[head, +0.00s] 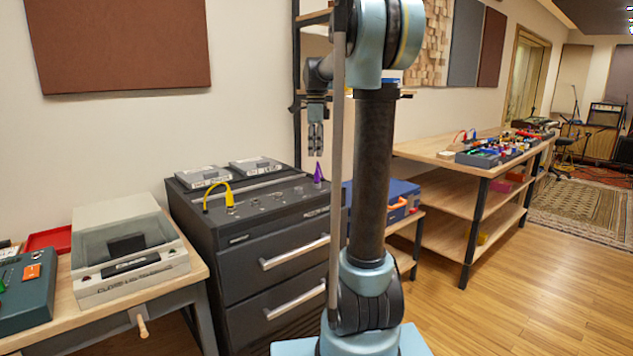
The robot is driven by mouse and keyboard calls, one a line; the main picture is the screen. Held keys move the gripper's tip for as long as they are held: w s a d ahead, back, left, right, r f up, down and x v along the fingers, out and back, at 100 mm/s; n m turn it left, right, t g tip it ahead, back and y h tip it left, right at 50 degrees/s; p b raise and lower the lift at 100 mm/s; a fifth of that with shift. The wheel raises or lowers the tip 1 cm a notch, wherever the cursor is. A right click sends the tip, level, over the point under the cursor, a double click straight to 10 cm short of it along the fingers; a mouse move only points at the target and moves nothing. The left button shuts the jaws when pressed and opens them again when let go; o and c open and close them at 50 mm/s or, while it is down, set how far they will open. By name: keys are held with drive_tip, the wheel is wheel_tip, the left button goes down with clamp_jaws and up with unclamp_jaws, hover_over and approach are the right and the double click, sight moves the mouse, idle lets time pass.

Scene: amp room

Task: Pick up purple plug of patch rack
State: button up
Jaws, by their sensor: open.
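A purple plug (318,173) stands upright near the right end of the top of a dark cabinet, the patch rack (262,201). It is a small pointed cone. My gripper (315,151) hangs fingers down just above the plug, apart from it as far as I can see. The fingers look close together but open, and nothing shows between them. A yellow plug with a curved yellow cable (229,196) stands on the left of the same panel. My arm covers the space to the right of the rack.
Two grey devices (257,166) lie at the back of the rack top. A turntable-like unit with a lid (130,247) stands on the wooden bench at left. A long wooden table (440,150) carries electronics. Wooden floor is clear at right.

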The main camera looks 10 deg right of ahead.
sight(317, 171)
wheel_tip(317, 171, down, 4)
drive_tip(key=shift+f, duration=0.15)
drive_tip(key=f, duration=0.4)
drive_tip(key=shift+w+d, duration=0.3)
drive_tip(key=shift+w, duration=0.05)
drive_tip(key=shift+f, duration=0.55)
drive_tip(key=shift+c, duration=0.3)
clamp_jaws()
